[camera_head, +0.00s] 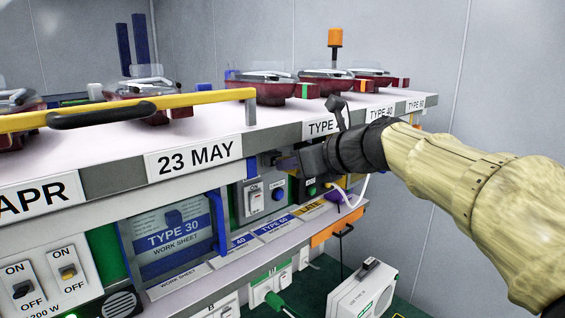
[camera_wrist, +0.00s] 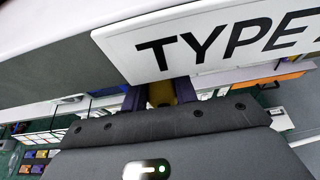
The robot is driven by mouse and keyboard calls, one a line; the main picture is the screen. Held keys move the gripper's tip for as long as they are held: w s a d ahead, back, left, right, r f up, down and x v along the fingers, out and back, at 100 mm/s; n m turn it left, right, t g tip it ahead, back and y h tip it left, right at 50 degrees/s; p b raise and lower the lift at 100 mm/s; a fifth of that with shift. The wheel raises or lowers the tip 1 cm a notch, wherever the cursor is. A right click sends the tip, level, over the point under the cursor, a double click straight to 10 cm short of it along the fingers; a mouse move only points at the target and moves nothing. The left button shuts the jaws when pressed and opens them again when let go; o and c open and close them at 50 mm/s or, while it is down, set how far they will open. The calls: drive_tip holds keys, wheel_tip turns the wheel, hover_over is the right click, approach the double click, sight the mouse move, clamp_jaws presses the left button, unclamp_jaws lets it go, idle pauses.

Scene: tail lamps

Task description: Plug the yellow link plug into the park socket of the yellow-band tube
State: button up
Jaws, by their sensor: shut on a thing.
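My gripper (camera_head: 284,164) is at the front edge of the bench, just below the TYPE labels. In the wrist view, my gripper (camera_wrist: 160,94) has its two dark blue fingers shut on a yellow piece, the yellow link plug (camera_wrist: 162,93); only a small part shows past the dark gripper body. A white cable (camera_head: 350,204) loops below my gripper in the head view. I cannot make out a yellow-band tube or its park socket. Red lamps stand on the bench top, one with a green band (camera_head: 303,90) and one with an orange band (camera_head: 362,86).
The bench's front edge carries label plates such as 23 MAY (camera_head: 199,156). A yellow rail with a black handle (camera_head: 100,116) crosses the bench top at left. Below are a switch (camera_head: 254,199), a lower shelf (camera_head: 215,265) with labels, and a white box (camera_head: 362,294) at lower right.

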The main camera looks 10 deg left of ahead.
drive_tip(key=shift+w+a, duration=0.15)
drive_tip(key=shift+a, duration=0.05)
drive_tip(key=shift+w+a+p, duration=0.25)
drive_tip(key=shift+p, duration=0.2)
drive_tip(key=shift+w+a, duration=0.1)
drive_tip(key=shift+a, duration=0.05)
drive_tip(key=o, duration=1.1)
drive_tip(key=shift+c, duration=0.2)
drive_tip(key=b+v, duration=0.4)
drive_tip(key=v, duration=1.3)
drive_tip(key=shift+r, duration=0.2)
